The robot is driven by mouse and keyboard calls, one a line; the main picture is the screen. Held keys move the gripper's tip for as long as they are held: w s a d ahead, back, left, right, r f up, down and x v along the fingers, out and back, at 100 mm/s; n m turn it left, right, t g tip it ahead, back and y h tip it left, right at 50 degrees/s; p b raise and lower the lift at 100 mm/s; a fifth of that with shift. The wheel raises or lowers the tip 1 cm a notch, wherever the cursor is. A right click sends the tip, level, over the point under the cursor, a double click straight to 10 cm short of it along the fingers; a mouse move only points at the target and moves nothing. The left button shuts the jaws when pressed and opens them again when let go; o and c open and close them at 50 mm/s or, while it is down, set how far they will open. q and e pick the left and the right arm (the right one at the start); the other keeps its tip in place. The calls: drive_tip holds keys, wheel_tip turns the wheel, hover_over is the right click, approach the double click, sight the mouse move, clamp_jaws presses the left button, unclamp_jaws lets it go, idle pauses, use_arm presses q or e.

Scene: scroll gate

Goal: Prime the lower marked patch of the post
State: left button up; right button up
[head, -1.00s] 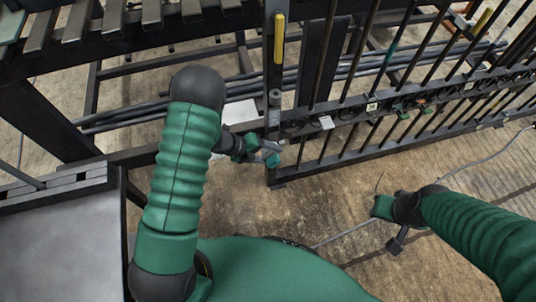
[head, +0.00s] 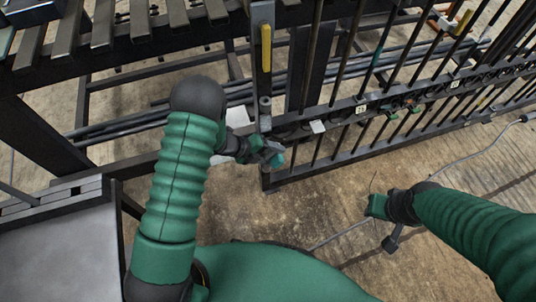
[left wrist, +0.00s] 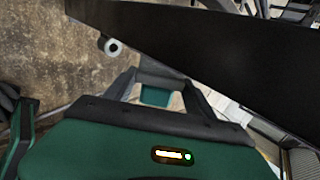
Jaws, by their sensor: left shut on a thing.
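The dark post (head: 262,80) stands upright at the gate's near end in the head view. It has a yellow strip on its upper part and a grey cylinder (head: 265,104) lower down. In the left wrist view the large dark bar (left wrist: 220,45), probably this post, crosses the upper right. My left gripper (head: 274,155) is at the lower part of the post, overlapping it in the picture; contact cannot be told. It is shut on a small teal piece (left wrist: 155,96). I cannot make out the lower marked patch. My right gripper (head: 370,207) is over the floor at right; its jaws are unclear.
The barred gate (head: 400,95) runs from the post to the upper right, with small tags on its rail. A slatted conveyor (head: 140,25) stands at upper left and a grey box-like surface (head: 55,245) at lower left. A cable crosses the open floor (head: 330,200).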

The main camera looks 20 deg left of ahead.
sight(277, 167)
use_arm(q)
drive_tip(key=shift+w+a+r, duration=0.1)
drive_tip(key=shift+r, duration=0.35)
drive_tip(key=shift+s+a+p, duration=0.2)
drive_tip(key=shift+s+a, duration=0.4)
drive_tip(key=shift+a, duration=0.25)
drive_tip(key=shift+s+a+p, duration=0.2)
drive_tip(key=shift+s+a, duration=0.4)
drive_tip(key=shift+a, duration=0.2)
drive_tip(key=shift+r+p, duration=0.6)
drive_tip(key=shift+p, duration=0.1)
drive_tip(key=shift+d, duration=0.2)
drive_tip(key=shift+w+d+f, duration=0.1)
drive_tip(key=shift+w+d, duration=0.45)
drive_tip(key=shift+d, duration=0.25)
drive_tip(key=shift+w+d, duration=0.55)
drive_tip(key=shift+d, duration=0.2)
use_arm(e)
drive_tip(key=v, duration=0.2)
drive_tip(key=shift+w+r, duration=0.2)
drive_tip(key=shift+r, duration=0.25)
use_arm(q)
drive_tip(key=shift+s+d, duration=0.55)
drive_tip(key=shift+s, duration=0.3)
drive_tip(key=shift+s+d, duration=0.6)
drive_tip(key=shift+s, duration=0.2)
drive_tip(key=shift+s+d, duration=0.55)
drive_tip(key=shift+s, duration=0.3)
